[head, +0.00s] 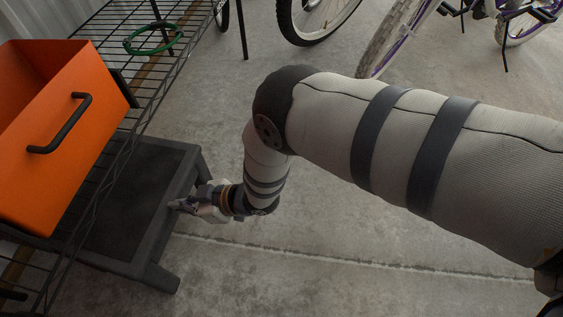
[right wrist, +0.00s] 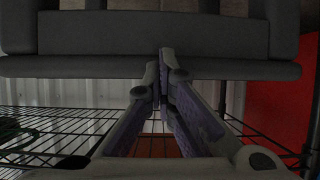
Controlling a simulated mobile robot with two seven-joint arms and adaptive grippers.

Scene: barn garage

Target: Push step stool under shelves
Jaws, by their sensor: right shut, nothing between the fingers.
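The dark step stool (head: 128,205) stands on the floor at the left in the head view, partly under the wire shelves (head: 153,62). Its right side sticks out past the shelf edge. My right gripper (head: 176,205) is at the stool's right side, low, with its fingertips at or very close to the upper edge. In the right wrist view the gripper (right wrist: 160,75) is shut and empty, and its tips are near the stool's bar (right wrist: 150,67); I cannot tell whether they touch. My left gripper is not in view.
An orange bin (head: 60,150) with a black handle sits on the wire shelf above the stool. A green ring (head: 153,39) lies farther back on the shelf. Bicycles (head: 400,30) stand at the back. The concrete floor right of the stool is clear.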

